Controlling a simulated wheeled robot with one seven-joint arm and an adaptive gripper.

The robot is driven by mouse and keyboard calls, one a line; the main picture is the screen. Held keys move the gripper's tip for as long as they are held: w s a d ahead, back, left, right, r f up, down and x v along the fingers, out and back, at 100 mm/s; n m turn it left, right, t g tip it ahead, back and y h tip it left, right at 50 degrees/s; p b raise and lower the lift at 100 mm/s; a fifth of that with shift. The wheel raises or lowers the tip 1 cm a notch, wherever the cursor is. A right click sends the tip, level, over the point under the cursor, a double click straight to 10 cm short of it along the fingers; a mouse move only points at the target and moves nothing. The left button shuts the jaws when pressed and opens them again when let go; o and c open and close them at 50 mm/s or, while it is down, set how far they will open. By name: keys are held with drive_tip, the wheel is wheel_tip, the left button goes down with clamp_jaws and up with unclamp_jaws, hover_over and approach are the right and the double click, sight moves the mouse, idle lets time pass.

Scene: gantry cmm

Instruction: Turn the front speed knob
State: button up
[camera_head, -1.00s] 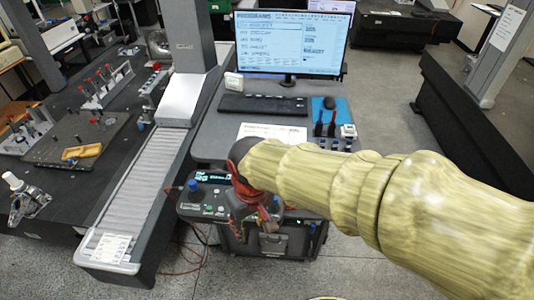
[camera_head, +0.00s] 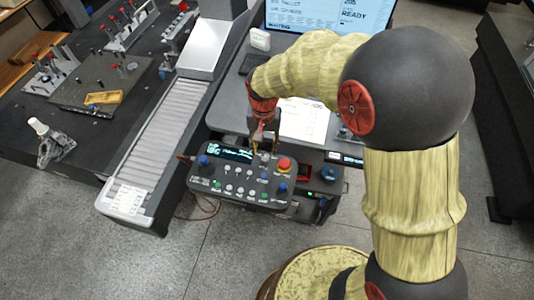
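The control box (camera_head: 215,185) is a dark panel with a lit display, several small buttons and a red button. A blue knob (camera_head: 204,160) stands at its left and another blue knob (camera_head: 282,188) at its front right. I cannot read which one is labelled as the speed knob. My gripper (camera_head: 264,150) points down over the back edge of the box, left of the red button (camera_head: 284,164). Its two fingers look apart, on either side of a small grey knob (camera_head: 265,158). I cannot tell whether they touch it.
The desk with a monitor (camera_head: 330,14) and white paper (camera_head: 303,118) lies behind the box. The ribbed gantry rail (camera_head: 165,130) and the dark measuring table (camera_head: 85,150) are at the left. Open floor lies in front.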

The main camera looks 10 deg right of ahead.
sight(265, 159)
drive_tip(key=shift+s+f, duration=0.1)
drive_tip(key=shift+f, duration=2.9)
drive_tip(key=shift+c, duration=1.1)
drive_tip(key=c, duration=0.7)
clamp_jaws()
